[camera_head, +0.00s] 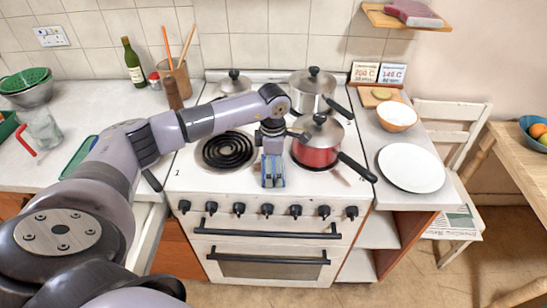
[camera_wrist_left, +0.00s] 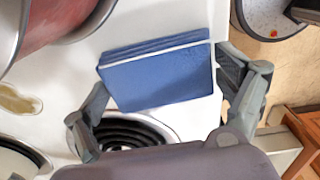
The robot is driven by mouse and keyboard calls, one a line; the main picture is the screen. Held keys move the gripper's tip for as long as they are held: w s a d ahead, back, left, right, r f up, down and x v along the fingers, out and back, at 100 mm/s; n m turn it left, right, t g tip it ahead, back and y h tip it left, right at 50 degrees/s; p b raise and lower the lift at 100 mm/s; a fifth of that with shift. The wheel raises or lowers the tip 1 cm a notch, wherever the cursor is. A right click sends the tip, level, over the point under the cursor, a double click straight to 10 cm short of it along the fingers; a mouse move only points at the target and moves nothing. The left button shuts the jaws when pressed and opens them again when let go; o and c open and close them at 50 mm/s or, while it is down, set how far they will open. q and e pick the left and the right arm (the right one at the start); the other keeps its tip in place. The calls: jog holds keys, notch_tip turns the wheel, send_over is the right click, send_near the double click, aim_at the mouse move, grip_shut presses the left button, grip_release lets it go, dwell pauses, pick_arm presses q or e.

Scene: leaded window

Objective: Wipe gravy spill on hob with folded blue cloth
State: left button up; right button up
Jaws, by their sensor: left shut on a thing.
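My left gripper (camera_head: 273,181) is over the front middle of the white hob (camera_head: 216,187), between the front-left coil ring (camera_head: 228,150) and the red saucepan (camera_head: 314,156). It is shut on the folded blue cloth (camera_wrist_left: 160,75), which spans between its two fingers in the left wrist view. In the head view only blue edges of the cloth (camera_head: 280,170) show at the fingers. I cannot tell whether the cloth touches the hob. A tan-brown gravy spill (camera_wrist_left: 18,103) lies on the white hob at the left edge of the wrist view. My right gripper is not in view.
The red saucepan's black handle (camera_head: 357,167) points front right. A steel pan (camera_head: 312,94) and another lidded pot (camera_head: 235,83) stand at the back. A white plate (camera_head: 411,168) and bowl (camera_head: 397,117) are on the right counter. Knobs (camera_head: 267,209) line the cooker front.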

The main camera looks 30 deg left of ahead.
aim_at(263, 170)
pick_arm(q)
jog(key=shift+s+d, duration=0.35)
jog(key=shift+s, duration=0.35)
jog(key=shift+s+a, duration=0.35)
jog(key=shift+a, duration=0.25)
jog(key=shift+s+a, duration=0.3)
jog(key=shift+a, duration=0.25)
jog(key=shift+w+a+f+b, duration=0.1)
jog(key=shift+w+a+b, duration=0.2)
jog(key=shift+w+b, duration=0.25)
jog(key=shift+w+a+f+b, duration=0.1)
jog(key=shift+w+a+b, duration=0.25)
jog(key=shift+w, duration=0.3)
jog(key=shift+w+a+r+b, duration=0.1)
jog(key=shift+w+a+b, duration=0.2)
jog(key=shift+w, duration=0.15)
jog(key=shift+w+a+b, duration=0.3)
jog(key=shift+w+b, duration=0.1)
jog(key=shift+w, duration=0.15)
jog(key=shift+w+a+b, duration=0.3)
jog(key=shift+w+b, duration=0.1)
jog(key=shift+w, duration=0.15)
jog(key=shift+w+a+r+b, duration=0.1)
jog(key=shift+w+a+b, duration=0.25)
jog(key=shift+w, duration=0.2)
jog(key=shift+s, duration=0.1)
